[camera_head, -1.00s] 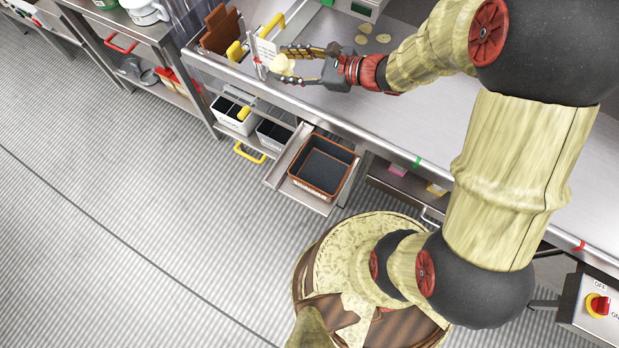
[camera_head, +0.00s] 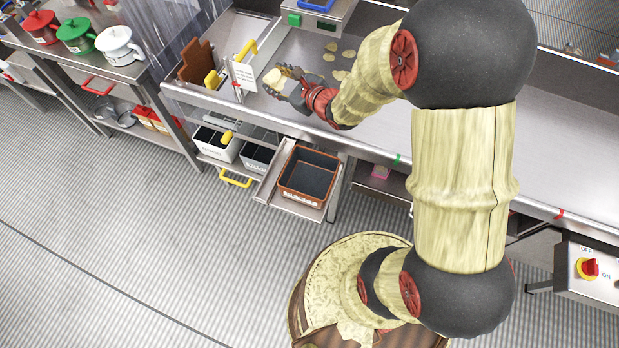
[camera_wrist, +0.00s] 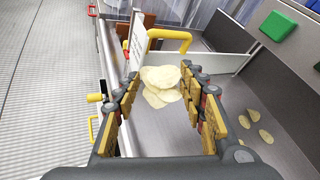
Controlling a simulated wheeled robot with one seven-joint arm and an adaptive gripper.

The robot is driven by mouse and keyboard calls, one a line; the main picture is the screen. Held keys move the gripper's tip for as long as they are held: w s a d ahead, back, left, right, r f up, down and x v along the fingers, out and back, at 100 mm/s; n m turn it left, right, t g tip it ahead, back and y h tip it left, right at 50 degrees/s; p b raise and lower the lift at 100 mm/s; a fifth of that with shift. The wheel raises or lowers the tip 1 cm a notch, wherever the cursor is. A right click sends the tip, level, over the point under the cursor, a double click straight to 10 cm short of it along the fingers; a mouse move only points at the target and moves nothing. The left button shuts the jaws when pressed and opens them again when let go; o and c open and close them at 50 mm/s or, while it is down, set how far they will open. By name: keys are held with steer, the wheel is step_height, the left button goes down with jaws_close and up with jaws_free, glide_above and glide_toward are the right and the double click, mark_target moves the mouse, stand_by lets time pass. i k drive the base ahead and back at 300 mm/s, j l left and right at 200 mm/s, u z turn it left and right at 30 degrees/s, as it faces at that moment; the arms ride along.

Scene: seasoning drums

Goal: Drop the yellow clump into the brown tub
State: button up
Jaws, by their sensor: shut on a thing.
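My gripper (camera_head: 288,80) is over the left end of the steel worktop, shut on a pale yellow clump (camera_head: 273,77) of stuck-together chips. In the wrist view the clump (camera_wrist: 162,86) sits between the fingertips, in front of a yellow handle. The brown tub (camera_head: 308,177) stands on a pulled-out shelf below the worktop's front edge, lower than my gripper and a little to its right in the head view. Its dark inside looks empty. The tub does not show in the wrist view.
Two white-walled bins (camera_head: 217,144) stand left of the tub. A small sign (camera_head: 243,76) and a yellow handle (camera_wrist: 170,36) are close to my gripper. Several loose chips (camera_head: 348,54) lie on the worktop. Lidded pots (camera_head: 76,35) stand on the left table.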

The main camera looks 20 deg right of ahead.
mark_target(308, 192)
steer(key=z, duration=0.4)
steer(key=k+j+z, duration=0.15)
steer(key=z, duration=0.2)
steer(key=k+j+z, duration=0.2)
steer(key=z, duration=0.15)
steer(key=k+j+z, duration=0.2)
steer(key=z, duration=0.15)
steer(key=k+j, duration=0.2)
steer(key=k, duration=0.1)
